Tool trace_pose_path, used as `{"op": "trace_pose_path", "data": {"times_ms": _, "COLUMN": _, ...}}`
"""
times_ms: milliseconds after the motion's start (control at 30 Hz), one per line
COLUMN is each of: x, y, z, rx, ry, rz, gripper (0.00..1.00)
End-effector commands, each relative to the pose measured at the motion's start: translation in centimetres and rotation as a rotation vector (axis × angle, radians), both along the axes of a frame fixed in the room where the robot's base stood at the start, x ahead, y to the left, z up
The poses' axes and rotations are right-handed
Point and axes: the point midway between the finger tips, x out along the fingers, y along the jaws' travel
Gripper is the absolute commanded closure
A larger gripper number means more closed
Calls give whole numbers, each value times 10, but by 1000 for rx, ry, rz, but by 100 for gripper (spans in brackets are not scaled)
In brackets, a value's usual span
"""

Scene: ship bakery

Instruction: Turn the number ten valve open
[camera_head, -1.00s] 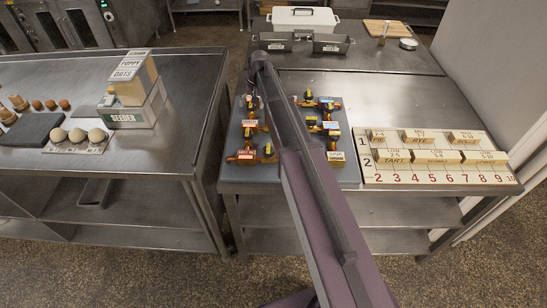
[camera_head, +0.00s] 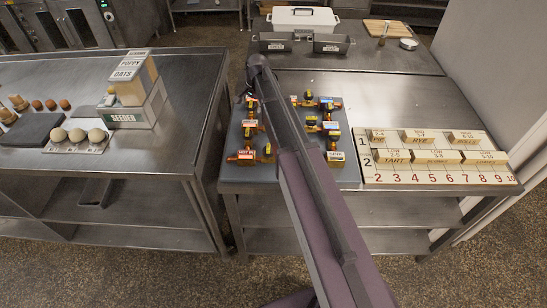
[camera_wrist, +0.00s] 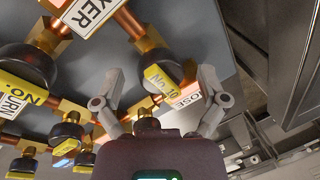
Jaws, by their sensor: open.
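In the wrist view, a dark round valve knob with a yellow tag (camera_wrist: 159,80), which seems to read No. 10, sits on copper piping. My gripper (camera_wrist: 161,76) is open, with one finger on each side of this valve. No clear contact shows. In the head view, the valves stand on a grey board (camera_head: 285,180); my arm hides part of the board, and my gripper cannot be made out clearly there.
Another tagged valve (camera_wrist: 28,65) and several more crowd the left of the wrist view. In the head view, a numbered board with blocks (camera_head: 450,178) lies right of the valve board. A second table (camera_head: 150,75) stands left, across a gap.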

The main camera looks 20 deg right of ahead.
Motion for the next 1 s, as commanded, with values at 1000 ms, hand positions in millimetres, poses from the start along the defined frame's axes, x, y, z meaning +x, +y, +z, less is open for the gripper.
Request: {"op": "trace_pose_path", "data": {"times_ms": 1000, "x": -10, "y": -4, "z": 57, "rx": 0, "ry": 0, "rz": -236, "gripper": 8}}
